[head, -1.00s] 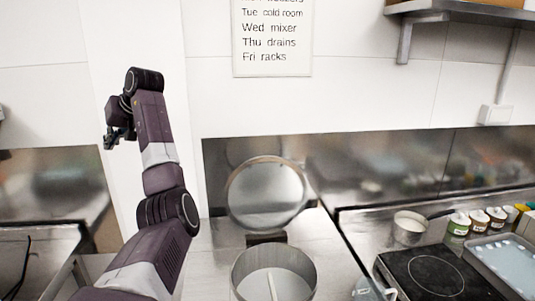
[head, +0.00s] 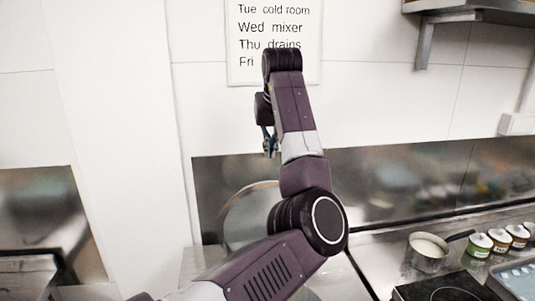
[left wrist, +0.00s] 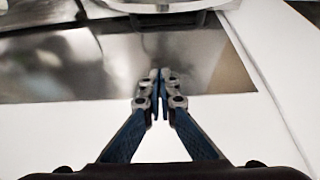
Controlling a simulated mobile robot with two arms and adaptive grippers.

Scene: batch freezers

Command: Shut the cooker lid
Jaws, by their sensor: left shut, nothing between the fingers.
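The cooker lid (head: 236,215) is a round metal disc standing raised against the steel backsplash in the head view. My left arm covers its right part, and the cooker pot below is hidden behind that arm. My left gripper (head: 270,150) hangs above the lid, near the wall, apart from it. In the left wrist view its blue-sided fingers (left wrist: 160,80) are shut with nothing between them. A curved metal rim with a dark block shows at the top of that view; I cannot tell if it is the lid or the pot. My right gripper is not in view.
A saucepan (head: 427,252), several lidded jars (head: 480,245) and a dark hob (head: 440,289) stand on the counter to the right. A wall shelf (head: 470,18) is at the upper right. A notice (head: 240,45) hangs behind my left wrist.

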